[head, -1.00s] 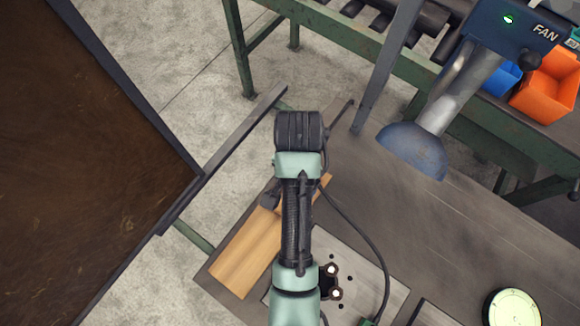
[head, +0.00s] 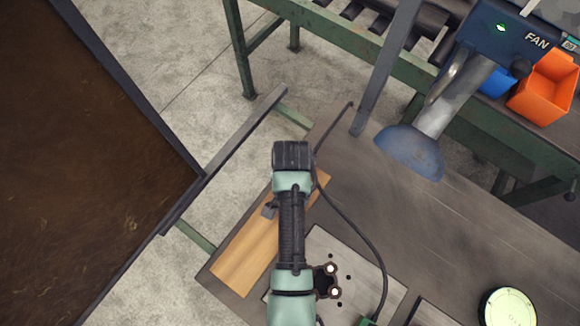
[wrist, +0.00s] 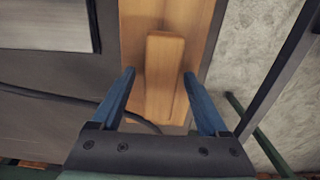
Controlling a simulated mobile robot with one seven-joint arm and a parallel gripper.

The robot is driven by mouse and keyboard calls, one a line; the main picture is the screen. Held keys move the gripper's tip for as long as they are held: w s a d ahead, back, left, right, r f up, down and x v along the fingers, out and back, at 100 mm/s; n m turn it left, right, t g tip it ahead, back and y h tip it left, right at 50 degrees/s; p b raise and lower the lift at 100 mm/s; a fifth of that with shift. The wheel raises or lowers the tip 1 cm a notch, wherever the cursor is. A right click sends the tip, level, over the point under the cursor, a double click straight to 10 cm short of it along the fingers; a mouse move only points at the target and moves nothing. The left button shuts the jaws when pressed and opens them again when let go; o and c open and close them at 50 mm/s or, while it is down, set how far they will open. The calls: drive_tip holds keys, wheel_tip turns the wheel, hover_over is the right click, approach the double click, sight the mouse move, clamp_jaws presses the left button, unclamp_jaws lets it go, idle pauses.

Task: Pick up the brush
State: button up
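A light wooden piece that looks like the brush (wrist: 164,75) lies lengthwise on a wooden board (wrist: 205,25) in the wrist view. Its near end lies between the two blue fingers of my gripper (wrist: 159,82). The fingers are spread, with a visible gap on each side of the wood. Bristles cannot be seen. In the head view the wooden board (head: 245,262) lies at the workbench's left edge. My arm covers the brush and most of my gripper there.
A metal plate with holes (head: 352,268) lies right of the board on the dark workbench (head: 450,235). A black cable (head: 365,238) runs across the bench. A blue extraction hood (head: 410,152) hangs at upper right. A round gauge (head: 510,308) sits at lower right.

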clamp_jaws()
drive_tip(key=shift+r, duration=0.1)
